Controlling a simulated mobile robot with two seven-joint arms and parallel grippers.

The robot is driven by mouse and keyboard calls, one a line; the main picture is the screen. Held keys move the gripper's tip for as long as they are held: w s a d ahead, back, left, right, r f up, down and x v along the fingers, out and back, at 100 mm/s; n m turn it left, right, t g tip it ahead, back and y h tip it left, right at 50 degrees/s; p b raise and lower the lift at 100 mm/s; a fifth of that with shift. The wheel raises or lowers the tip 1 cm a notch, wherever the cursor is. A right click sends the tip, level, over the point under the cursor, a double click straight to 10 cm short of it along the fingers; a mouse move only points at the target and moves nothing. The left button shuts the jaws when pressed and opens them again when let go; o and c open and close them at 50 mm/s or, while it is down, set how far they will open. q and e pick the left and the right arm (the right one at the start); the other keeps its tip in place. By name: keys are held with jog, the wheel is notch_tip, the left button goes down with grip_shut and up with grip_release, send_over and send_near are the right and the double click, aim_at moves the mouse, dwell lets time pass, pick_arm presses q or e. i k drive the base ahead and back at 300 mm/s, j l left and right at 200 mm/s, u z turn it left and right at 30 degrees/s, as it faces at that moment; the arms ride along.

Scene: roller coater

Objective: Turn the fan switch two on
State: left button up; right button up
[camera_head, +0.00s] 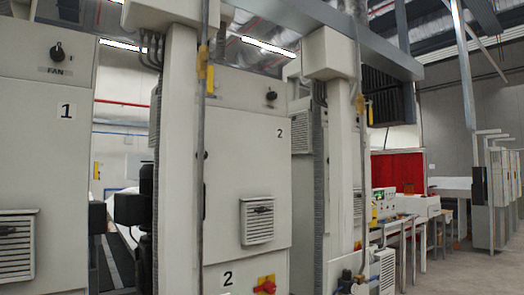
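The cabinet marked 2 (225,150) stands in the middle of the head view. A small black rotary knob (271,96) sits near its upper right, above a "2" label (280,133); it looks like fan switch two. Its pointer direction is too small to tell, and I cannot read a label under it. A similar knob (57,52) with a "FAN" label (55,71) is on the cabinet marked 1 (40,130) at the left. Neither of my grippers is in view.
A red and yellow rotary switch (265,286) is low on cabinet 2, below a vent (257,220). A grey vertical pipe (199,170) and a pale column (178,150) stand at its left. Dark cylindrical parts (130,209) fill the gap between cabinets. Open floor (470,270) lies at right.

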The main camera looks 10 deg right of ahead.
aim_at(273, 95)
jog(key=i+l+u, duration=0.25)
jog(key=i+l, duration=0.2)
jog(key=l, duration=0.15)
jog(key=i+l+u, duration=0.15)
jog(key=l, duration=0.2)
jog(key=i+l+u, duration=0.25)
jog(key=i+l, duration=0.2)
jog(key=l, duration=0.3)
